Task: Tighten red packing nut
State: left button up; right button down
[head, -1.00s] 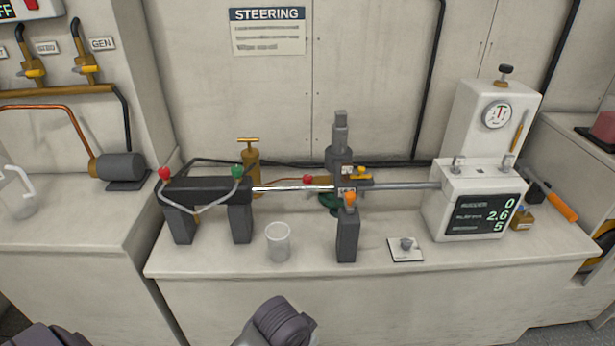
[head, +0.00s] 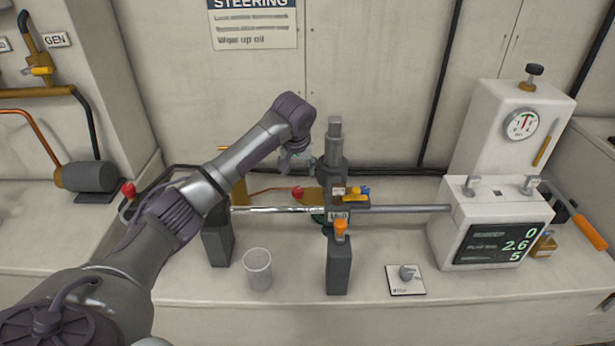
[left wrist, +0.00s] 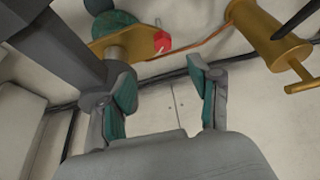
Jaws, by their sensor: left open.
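A small red piece (head: 298,191) sits just above the shiny rod, left of the upright grey post, at the brass plate (head: 312,195). In the left wrist view the red piece (left wrist: 162,41) looks faceted and sits at the tip of the brass plate (left wrist: 125,42). A second red knob (head: 128,189) is at the far left end of the cylinder. My left gripper (head: 293,160) hangs above and behind the rod, apart from the red piece. In the left wrist view its fingers (left wrist: 160,88) are spread and empty. My right gripper is not in view.
My left arm crosses above the cylinder and hides much of it. A brass pump (left wrist: 262,35) stands near the gripper. A clear cup (head: 258,270), an orange-topped block (head: 340,262) and a switch plate (head: 406,280) stand in front. A white display unit (head: 490,232) is at right.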

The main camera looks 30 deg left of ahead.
pick_arm(q)
send_near(297, 190)
jog(key=x, duration=0.5)
jog(key=shift+w+d, duration=0.1)
jog(key=x, duration=0.3)
jog(key=shift+f, duration=0.15)
jog(key=shift+w+f, duration=0.1)
jog(key=shift+f, duration=0.15)
jog(key=shift+w+f, duration=0.1)
jog(key=shift+f, duration=0.1)
jog(key=c, duration=1.1)
jog(key=shift+c, duration=0.2)
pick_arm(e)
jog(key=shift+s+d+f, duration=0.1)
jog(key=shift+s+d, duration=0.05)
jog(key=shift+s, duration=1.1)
pick_arm(q)
jog(key=shift+r, duration=0.1)
